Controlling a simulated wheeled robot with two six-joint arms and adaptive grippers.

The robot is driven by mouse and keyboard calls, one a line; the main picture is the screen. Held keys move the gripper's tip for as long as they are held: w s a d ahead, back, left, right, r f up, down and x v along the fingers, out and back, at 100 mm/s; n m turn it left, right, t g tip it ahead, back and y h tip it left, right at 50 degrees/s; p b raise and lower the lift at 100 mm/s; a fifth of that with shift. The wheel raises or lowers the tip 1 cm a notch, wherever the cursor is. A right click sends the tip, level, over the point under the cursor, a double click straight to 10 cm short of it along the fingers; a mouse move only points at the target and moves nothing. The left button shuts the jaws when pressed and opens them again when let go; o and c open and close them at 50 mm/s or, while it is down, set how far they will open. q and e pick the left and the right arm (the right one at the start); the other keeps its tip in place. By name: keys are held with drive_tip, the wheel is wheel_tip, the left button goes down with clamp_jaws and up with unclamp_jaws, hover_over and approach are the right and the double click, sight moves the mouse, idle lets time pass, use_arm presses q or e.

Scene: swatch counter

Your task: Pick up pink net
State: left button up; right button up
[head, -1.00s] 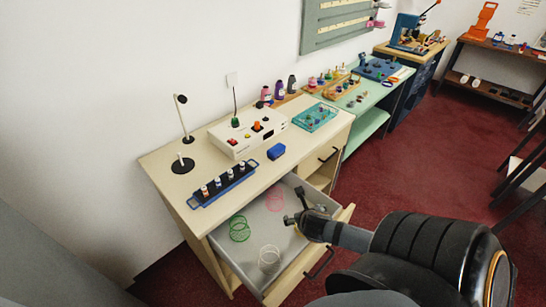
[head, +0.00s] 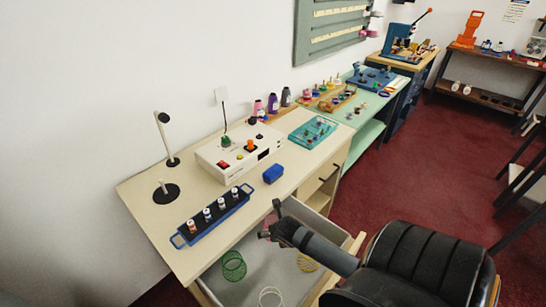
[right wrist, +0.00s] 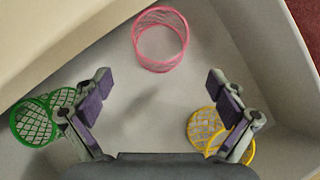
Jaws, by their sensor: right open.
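The pink net (right wrist: 160,40) is a small mesh cup inside the open drawer. In the right wrist view it is at top centre, ahead of my fingers and apart from them. In the head view only a bit of pink (head: 263,234) shows, the rest hidden behind my right gripper. My right gripper (head: 272,220) is over the drawer, open and empty; its spread fingers (right wrist: 160,84) also show in the right wrist view. My left gripper is not in view.
The desk top overhangs the drawer's back. A blue rack (head: 212,218) and a blue block (head: 273,174) stand on it.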

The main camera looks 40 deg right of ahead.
drive_tip(key=shift+w+d, duration=0.3)
drive_tip(key=shift+w, duration=0.25)
drive_tip(key=shift+w+d, duration=0.3)
drive_tip(key=shift+w, duration=0.25)
drive_tip(key=shift+w+d+f, duration=0.2)
drive_tip(key=shift+w+f, duration=0.1)
drive_tip(key=shift+f, duration=0.05)
drive_tip(key=x, duration=0.4)
drive_tip(key=shift+w+f, duration=0.1)
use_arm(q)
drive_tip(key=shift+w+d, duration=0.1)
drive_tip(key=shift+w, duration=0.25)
use_arm(e)
drive_tip(key=c, duration=0.9)
